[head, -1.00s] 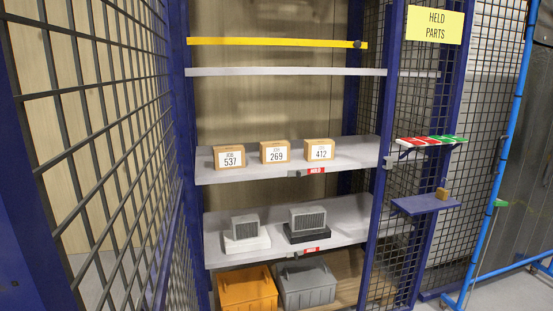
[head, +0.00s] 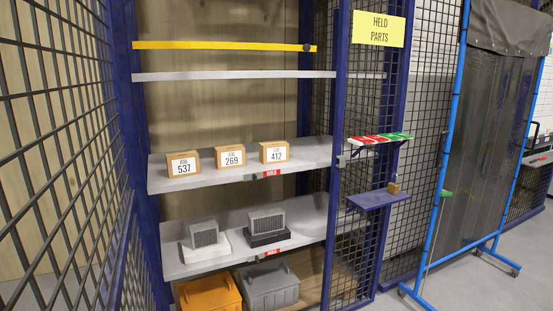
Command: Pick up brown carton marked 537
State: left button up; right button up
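The brown carton marked 537 (head: 183,164) stands upright on the upper grey shelf (head: 215,178), at its left end. It has a white label facing me. Two similar brown cartons stand to its right on the same shelf, one marked 269 (head: 230,158) and one marked 412 (head: 274,153). The cartons stand apart from each other. Neither of my grippers is in view.
A mesh panel (head: 50,150) runs along the left and a blue post (head: 335,150) stands right of the shelves. Below are a lower shelf (head: 195,267) with grey blocks, an orange bin (head: 210,296) and a grey bin (head: 268,288). A small blue ledge (head: 378,199) juts out at right.

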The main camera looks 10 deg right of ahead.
aim_at(187, 164)
jog(key=i+l, duration=0.1)
jog(key=l, duration=0.6)
jog(key=i+l+u, duration=0.4)
jog(key=i+l, duration=0.75)
